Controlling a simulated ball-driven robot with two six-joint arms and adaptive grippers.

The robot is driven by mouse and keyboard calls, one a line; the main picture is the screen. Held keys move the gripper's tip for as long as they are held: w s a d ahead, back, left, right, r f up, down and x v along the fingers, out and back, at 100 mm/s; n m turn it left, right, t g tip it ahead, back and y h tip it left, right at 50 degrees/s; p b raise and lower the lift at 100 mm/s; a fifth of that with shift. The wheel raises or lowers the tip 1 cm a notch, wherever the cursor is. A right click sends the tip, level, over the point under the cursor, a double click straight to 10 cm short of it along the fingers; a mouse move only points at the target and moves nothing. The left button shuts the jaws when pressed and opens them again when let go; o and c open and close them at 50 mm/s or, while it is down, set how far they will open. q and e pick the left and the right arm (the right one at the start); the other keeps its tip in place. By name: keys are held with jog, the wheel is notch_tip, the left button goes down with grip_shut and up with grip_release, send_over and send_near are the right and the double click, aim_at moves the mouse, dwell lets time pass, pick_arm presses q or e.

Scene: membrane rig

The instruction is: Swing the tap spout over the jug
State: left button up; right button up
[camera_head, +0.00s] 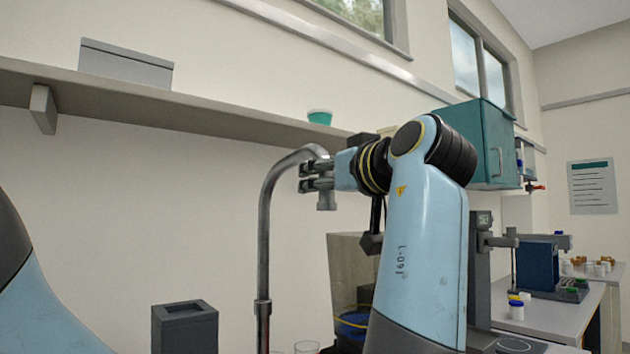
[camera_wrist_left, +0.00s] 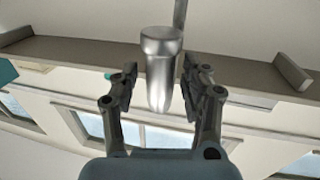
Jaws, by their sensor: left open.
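The tap spout (camera_head: 283,172) is a grey metal pipe that rises upright and bends over to the right, ending in a short downward nozzle (camera_head: 327,201). My left gripper (camera_head: 304,178) is at this bent end, with its fingers around the spout. In the left wrist view the spout end (camera_wrist_left: 161,45) stands between the two open fingers of the gripper (camera_wrist_left: 160,84), with a gap visible on at least one side. I cannot clearly make out the jug. Clear glass rims (camera_head: 307,346) show at the bottom edge, mostly cut off. My right gripper is not in view.
A clear tank (camera_head: 346,262) with blue inside stands behind my arm. A dark square box (camera_head: 184,328) is at lower left. A wall shelf (camera_head: 215,116) holds a grey box (camera_head: 125,65) and a teal cup (camera_head: 320,117). A teal cabinet (camera_head: 480,140) hangs right.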

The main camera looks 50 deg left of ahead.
pick_arm(q)
jog(key=shift+a, duration=0.15)
jog(key=shift+d+r, duration=0.1)
jog(key=shift+d, duration=0.3)
jog(key=shift+c, duration=1.7)
jog(key=shift+a, duration=0.2)
jog(key=shift+c, duration=1.2)
grip_shut()
jog(key=shift+a, duration=0.15)
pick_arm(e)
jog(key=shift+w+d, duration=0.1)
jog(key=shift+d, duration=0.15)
pick_arm(q)
jog(key=shift+a, duration=0.15)
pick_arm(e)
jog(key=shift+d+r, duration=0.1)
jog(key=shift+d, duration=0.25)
